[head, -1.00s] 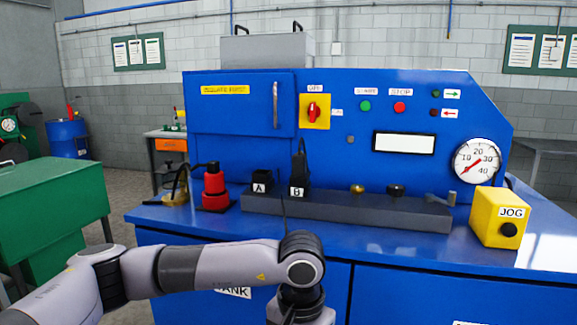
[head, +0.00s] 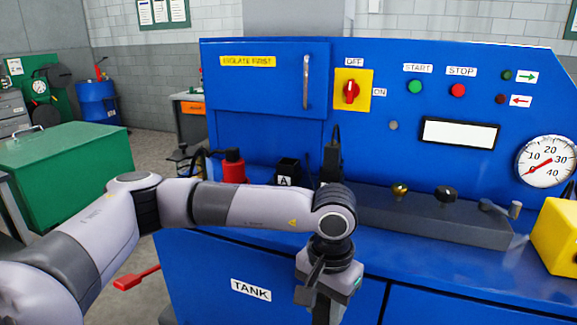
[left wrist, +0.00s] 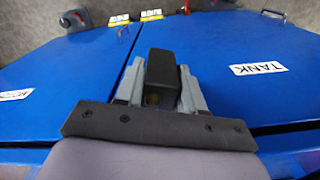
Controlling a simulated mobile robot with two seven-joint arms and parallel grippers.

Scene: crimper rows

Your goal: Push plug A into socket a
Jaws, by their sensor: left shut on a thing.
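My left gripper (head: 326,296) points down in front of the blue cabinet, its lower end near the bottom edge of the head view. In the left wrist view its fingers (left wrist: 158,82) are shut on a black block-shaped plug (left wrist: 160,66); no letter on it is readable. The black socket labelled A (head: 287,172) stands on the bench, behind and above my left arm. Beside it, a black plug with an upright cable (head: 333,158) stands at the B position, its label hidden by my arm. The held plug is well apart from the sockets. My right gripper is out of view.
A grey rail (head: 430,215) with knobs and a lever runs along the bench. A red bottle-shaped thing (head: 232,168) stands left of socket A. A yellow box (head: 558,232) is at the right. The cabinet front bears a TANK label (head: 251,290).

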